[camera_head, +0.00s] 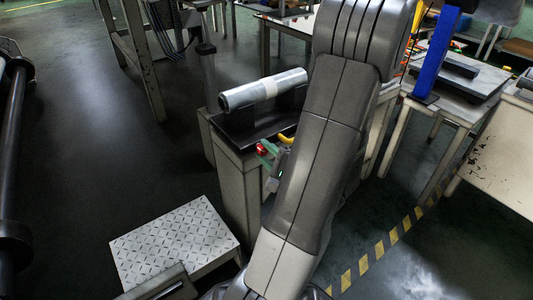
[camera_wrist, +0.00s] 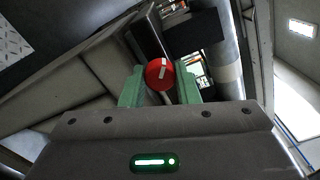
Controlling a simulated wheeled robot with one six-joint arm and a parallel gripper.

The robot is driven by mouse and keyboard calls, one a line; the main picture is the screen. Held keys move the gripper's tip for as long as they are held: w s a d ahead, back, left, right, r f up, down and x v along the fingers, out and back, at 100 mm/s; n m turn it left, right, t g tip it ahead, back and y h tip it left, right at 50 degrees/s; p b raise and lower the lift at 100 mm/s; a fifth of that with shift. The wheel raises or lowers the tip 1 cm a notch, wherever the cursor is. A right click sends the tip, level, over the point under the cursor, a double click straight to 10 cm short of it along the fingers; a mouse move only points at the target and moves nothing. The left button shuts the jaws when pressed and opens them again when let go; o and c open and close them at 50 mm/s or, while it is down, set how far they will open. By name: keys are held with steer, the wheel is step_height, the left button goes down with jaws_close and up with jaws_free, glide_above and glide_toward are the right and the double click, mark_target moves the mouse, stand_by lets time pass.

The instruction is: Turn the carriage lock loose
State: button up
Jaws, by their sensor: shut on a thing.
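The carriage lock appears to be the round red knob (camera_wrist: 160,74) with a white line on its face, between the green fingers in the wrist view. The white line stands nearly upright, slightly tilted. The knob also shows in the head view (camera_head: 261,149), small, at the side of the film winder's stand. My gripper (camera_wrist: 160,85) has its green fingers on both sides of the knob, shut on it. In the head view my gripper (camera_head: 270,152) is partly hidden by my arm. The knob's base is hidden.
A white patterned step (camera_head: 175,243) stands on the floor at lower left. A black roller (camera_head: 12,150) is at the left edge. Benches stand at the right. The dark floor at left is clear.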

steer(key=shift+n, duration=0.8)
steer(key=o, duration=1)
steer(key=shift+c, duration=0.2)
steer(key=p+v, duration=0.2)
steer(key=v, duration=1.1)
steer(key=shift+s+d, duration=0.25)
steer(key=shift+s, duration=0.1)
